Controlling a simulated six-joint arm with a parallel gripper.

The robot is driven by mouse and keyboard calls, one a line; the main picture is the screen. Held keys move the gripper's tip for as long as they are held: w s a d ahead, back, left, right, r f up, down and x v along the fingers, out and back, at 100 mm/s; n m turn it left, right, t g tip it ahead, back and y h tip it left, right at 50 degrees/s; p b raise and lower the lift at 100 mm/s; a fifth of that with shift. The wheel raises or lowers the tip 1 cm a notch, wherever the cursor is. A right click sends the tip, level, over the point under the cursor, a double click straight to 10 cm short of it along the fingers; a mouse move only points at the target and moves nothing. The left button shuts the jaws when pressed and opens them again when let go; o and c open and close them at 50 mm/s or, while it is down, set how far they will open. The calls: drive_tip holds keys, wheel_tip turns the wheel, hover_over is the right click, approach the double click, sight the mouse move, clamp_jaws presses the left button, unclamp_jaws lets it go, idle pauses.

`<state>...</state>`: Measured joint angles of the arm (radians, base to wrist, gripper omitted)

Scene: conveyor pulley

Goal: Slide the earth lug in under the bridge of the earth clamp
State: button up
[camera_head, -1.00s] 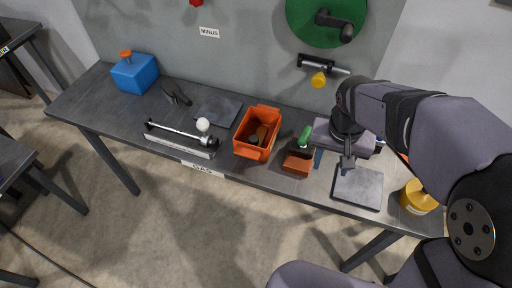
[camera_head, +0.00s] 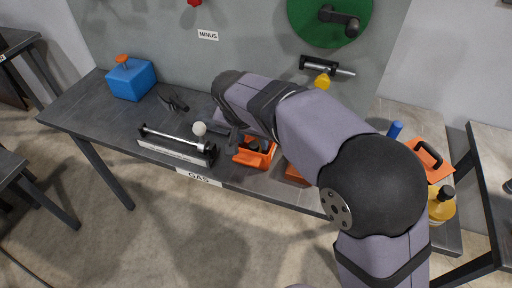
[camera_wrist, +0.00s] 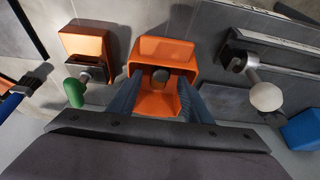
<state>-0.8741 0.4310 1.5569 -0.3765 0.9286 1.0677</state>
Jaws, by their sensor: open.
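A copper-coloured block (camera_wrist: 88,45) with a metal bracket (camera_wrist: 92,70) and a green handle (camera_wrist: 75,92) stands left of an orange bin in the wrist view; it looks like the earth clamp. In the head view my arm hides most of this block (camera_head: 295,176). The orange bin (camera_wrist: 168,47) holds a dark round piece (camera_wrist: 160,75) and an orange-brown piece. I cannot tell whether either is the earth lug. My gripper (camera_wrist: 160,88) is open, its fingers pointing at the bin with nothing visibly held. In the head view my gripper (camera_head: 236,141) is beside the bin (camera_head: 262,158).
A rail fixture (camera_head: 175,147) with a white ball knob (camera_head: 199,128) stands left of the bin. A blue box (camera_head: 131,82) and dark pliers (camera_head: 172,99) lie farther left. A yellow bottle (camera_head: 441,207) stands at the right.

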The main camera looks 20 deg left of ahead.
sight(253, 144)
drive_tip(key=shift+p+x, duration=0.5)
drive_tip(key=shift+x, duration=2.4)
drive_tip(key=shift+s+a, duration=0.1)
drive_tip(key=shift+s, duration=0.05)
drive_tip(key=shift+c, duration=0.7)
clamp_jaws()
